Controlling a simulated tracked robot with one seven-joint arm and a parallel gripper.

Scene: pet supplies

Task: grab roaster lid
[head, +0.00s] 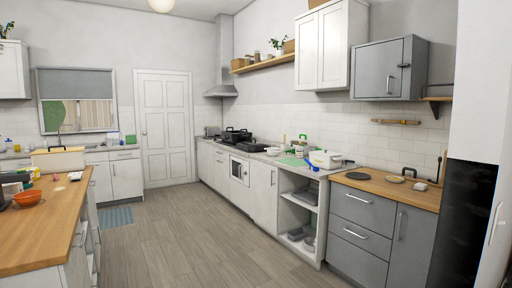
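A dark roaster-like pan (237,135) stands on the stove area at the far end of the right-hand counter. It is small and far off, so I cannot tell its lid apart from its body. A white pot with a lid (325,159) stands nearer on the same counter, with a dark handle pointing right. A flat black disc (357,176) lies on the wooden counter at the right; I cannot tell whether it is a lid. My gripper is not in view.
A wooden-topped island (50,216) with an orange bowl (27,198) stands at the left. The wood-look floor (190,235) between it and the right-hand counter is clear. A blue mat (117,217) lies beyond the island. Grey cabinets (380,230) stand at the right.

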